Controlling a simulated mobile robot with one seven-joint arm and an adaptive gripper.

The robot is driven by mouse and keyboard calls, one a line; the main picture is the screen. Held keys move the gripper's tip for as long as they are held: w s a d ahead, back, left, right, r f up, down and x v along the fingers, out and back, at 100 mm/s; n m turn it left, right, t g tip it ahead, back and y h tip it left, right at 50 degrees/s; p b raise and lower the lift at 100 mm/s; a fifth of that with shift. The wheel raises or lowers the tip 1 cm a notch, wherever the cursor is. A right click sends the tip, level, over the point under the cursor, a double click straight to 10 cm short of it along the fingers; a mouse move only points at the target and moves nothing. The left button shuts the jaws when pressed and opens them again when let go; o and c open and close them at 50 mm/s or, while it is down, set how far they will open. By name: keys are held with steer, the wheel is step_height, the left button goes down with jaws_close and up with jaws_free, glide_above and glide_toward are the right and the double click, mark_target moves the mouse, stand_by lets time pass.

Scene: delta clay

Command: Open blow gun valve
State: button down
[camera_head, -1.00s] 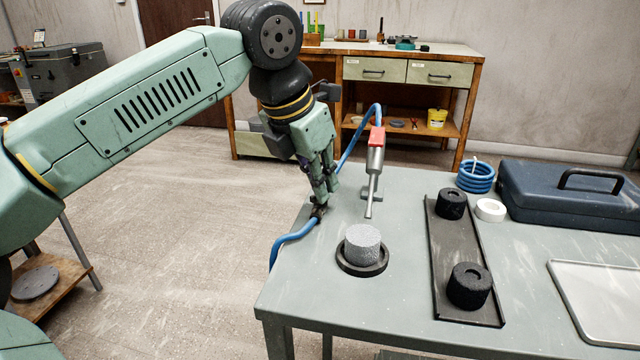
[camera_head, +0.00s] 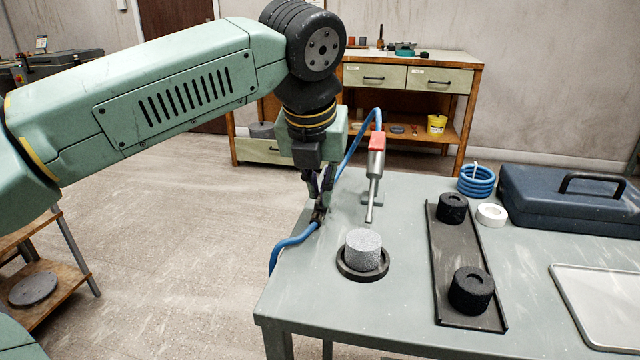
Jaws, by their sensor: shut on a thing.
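The blow gun (camera_head: 375,165) stands nozzle down in a holder near the table's back left edge, with a red top and a grey body. A blue hose (camera_head: 357,137) arches from its top down behind my gripper. The hose (camera_head: 291,244) shows again at the table's left edge. My gripper (camera_head: 318,214) points down at that edge, left of the blow gun and apart from it. It is shut on a small dark fitting, likely the valve, where the hose meets the table. The fingers hide most of the valve, so its handle position cannot be told.
A grey speckled cylinder (camera_head: 363,250) sits in a black ring in front of the blow gun. A dark tray (camera_head: 466,290) holds two black cylinders. A white roll (camera_head: 491,214), a blue hose coil (camera_head: 476,181), a blue case (camera_head: 570,200) and a metal tray (camera_head: 603,308) are to the right.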

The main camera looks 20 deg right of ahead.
stand_by(0.3)
steer(key=c, duration=1.7)
jaws_free()
steer(key=shift+r, duration=0.1)
steer(key=v, duration=1.1)
steer(key=shift+s+r, duration=0.15)
steer(key=shift+r, duration=0.25)
